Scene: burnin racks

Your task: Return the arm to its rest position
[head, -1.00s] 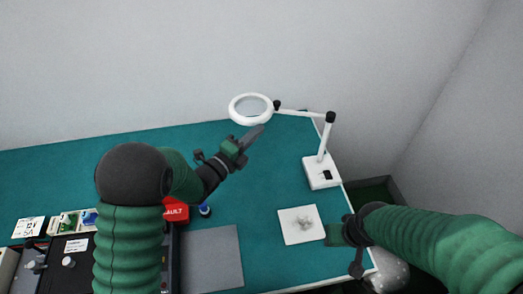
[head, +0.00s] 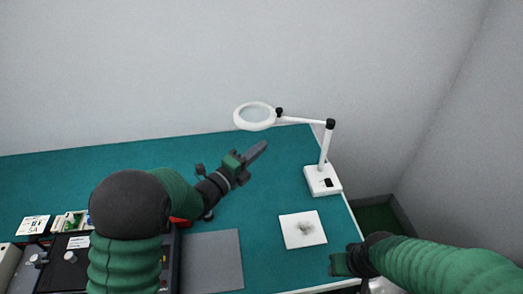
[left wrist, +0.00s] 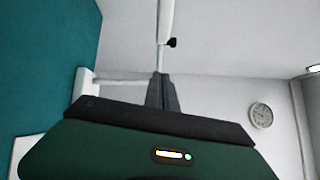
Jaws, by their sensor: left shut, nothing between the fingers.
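My left gripper (head: 257,151) is shut and empty. It is held over the teal table (head: 130,156), in the middle of the head view, just below the ring of the magnifier lamp as seen there. In the left wrist view its closed fingers (left wrist: 161,92) point up the picture. My right arm comes in from the right in the head view, and its dark end (head: 345,262) is by the table's right front corner. The fingers of my right gripper cannot be made out clearly.
A white magnifier lamp (head: 322,180) stands at the table's right edge. A white square pad (head: 303,230) and a grey mat (head: 212,260) lie in front. Equipment (head: 70,255) stands at the left front, partly behind my left arm. A dark green bin (head: 380,216) is beyond the right edge.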

